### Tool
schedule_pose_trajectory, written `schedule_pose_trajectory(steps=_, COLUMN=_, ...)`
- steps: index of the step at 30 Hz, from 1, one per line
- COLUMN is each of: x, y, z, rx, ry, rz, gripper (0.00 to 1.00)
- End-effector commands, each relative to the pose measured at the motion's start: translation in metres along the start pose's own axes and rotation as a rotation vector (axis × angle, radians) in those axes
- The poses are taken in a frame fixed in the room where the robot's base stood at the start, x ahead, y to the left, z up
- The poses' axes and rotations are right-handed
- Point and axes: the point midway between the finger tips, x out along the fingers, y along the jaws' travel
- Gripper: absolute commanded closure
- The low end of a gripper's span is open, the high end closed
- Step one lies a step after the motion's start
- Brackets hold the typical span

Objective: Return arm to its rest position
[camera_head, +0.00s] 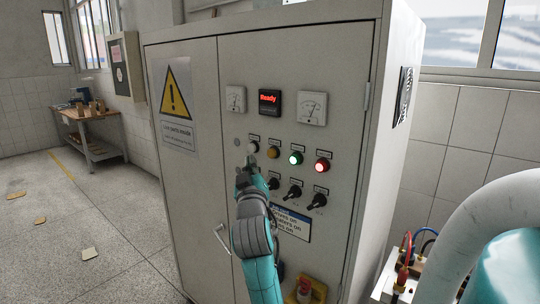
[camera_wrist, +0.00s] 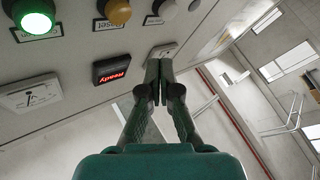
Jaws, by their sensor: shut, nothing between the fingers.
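My arm (camera_head: 262,275) reaches up in front of a grey control cabinet (camera_head: 335,85). My gripper (camera_head: 250,165) is at the cabinet's front, just below the white button (camera_head: 253,147) in the picture. In the wrist view my gripper (camera_wrist: 158,75) has its two fingers together with nothing between them. The white button (camera_wrist: 165,8) is beyond the tips there; I cannot tell whether they touch the panel. The display (camera_head: 270,102) reads "Ready" in red. The green button (camera_head: 296,158) glows, and the red button (camera_head: 322,165) looks bright.
Two dial gauges (camera_head: 312,108) flank the display. Several black rotary switches (camera_head: 316,201) sit below the buttons, and a door handle (camera_head: 221,238) is at left. A large pale pipe (camera_head: 462,225) stands at right. A workbench (camera_head: 90,125) is far left; the floor (camera_head: 110,215) before it holds a few scraps.

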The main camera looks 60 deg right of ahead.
Motion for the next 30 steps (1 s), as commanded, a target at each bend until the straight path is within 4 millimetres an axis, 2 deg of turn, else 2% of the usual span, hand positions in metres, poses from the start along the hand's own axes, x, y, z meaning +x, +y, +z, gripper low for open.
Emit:
schedule_pose_trajectory(steps=20, x=-0.002, y=-0.003, z=0.002, rx=0.000, ry=0.000, rz=-0.007, gripper=1.00)
schedule_pose_trajectory(steps=23, x=-0.012, y=-0.019, z=0.010, rx=0.004, ry=0.002, rz=-0.039, gripper=1.00)
schedule_pose_trajectory(steps=26, x=-0.034, y=-0.046, z=0.025, rx=0.012, ry=0.006, rz=-0.099, gripper=1.00)
schedule_pose_trajectory(steps=30, x=-0.078, y=-0.090, z=0.050, rx=0.033, ry=0.015, rz=-0.208, gripper=1.00)
